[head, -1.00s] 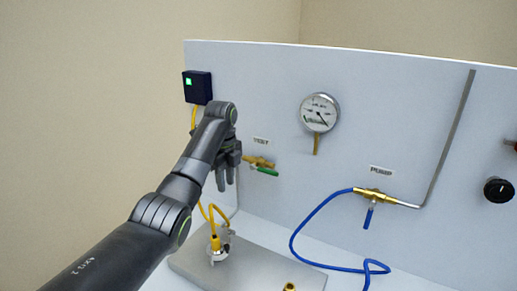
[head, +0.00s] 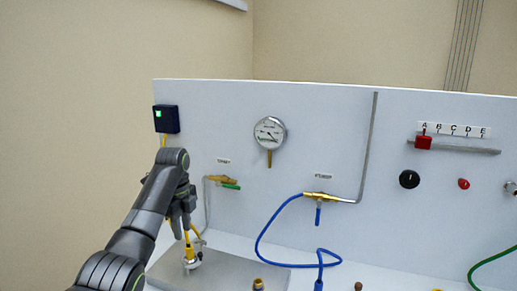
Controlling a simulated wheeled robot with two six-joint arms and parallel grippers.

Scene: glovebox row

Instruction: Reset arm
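My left arm comes in from the lower left, and its gripper (head: 181,222) points down in front of the white panel (head: 300,130). It is beside and above a yellow-cabled plug (head: 190,250) in a fitting on a grey plate (head: 225,277). The fingers are small and dark, so I cannot tell whether they are open or shut. The yellow cable passes close to the fingers, and contact is unclear. My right gripper is out of view.
The panel carries a black box with a green light (head: 166,119), a gauge (head: 269,133), a green-handled valve (head: 222,180), a blue-handled valve (head: 320,197) with a blue hose (head: 262,240), a black knob (head: 409,179) and a red slider (head: 423,143). Air above the panel is clear.

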